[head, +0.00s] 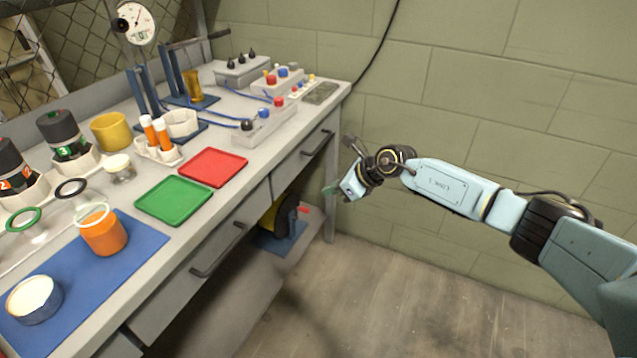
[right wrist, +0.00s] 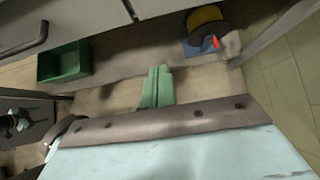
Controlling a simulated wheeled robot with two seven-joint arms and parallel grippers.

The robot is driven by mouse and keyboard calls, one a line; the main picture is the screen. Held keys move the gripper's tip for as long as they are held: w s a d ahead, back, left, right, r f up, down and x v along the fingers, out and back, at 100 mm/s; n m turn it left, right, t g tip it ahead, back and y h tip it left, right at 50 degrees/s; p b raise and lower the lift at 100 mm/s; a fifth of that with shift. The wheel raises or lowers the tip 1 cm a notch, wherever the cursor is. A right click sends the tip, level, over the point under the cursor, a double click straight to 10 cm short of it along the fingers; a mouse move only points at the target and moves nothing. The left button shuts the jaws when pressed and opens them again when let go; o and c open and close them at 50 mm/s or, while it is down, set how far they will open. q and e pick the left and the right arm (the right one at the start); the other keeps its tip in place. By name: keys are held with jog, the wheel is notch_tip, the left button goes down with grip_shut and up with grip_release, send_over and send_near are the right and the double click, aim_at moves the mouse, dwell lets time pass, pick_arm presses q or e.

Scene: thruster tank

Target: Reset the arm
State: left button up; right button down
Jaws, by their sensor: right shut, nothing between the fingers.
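My right arm comes in from the right in the head view and reaches toward the bench's right end. My right gripper (head: 331,189) hangs in the air in front of the bench, clear of the drawers. In the right wrist view its green fingers (right wrist: 157,88) are together with nothing between them. The right gripper touches nothing that I can see. My left gripper does not show in the head view.
The bench (head: 236,183) holds a red tray (head: 213,167), a green tray (head: 174,200), a blue mat (head: 93,283) with an orange jar (head: 104,236), and switch boxes (head: 264,124). A yellow-and-black object (head: 280,216) sits underneath. The floor (head: 400,300) is clear.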

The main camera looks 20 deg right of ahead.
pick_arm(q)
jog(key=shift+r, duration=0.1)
pick_arm(e)
jog(key=shift+s, duration=0.1)
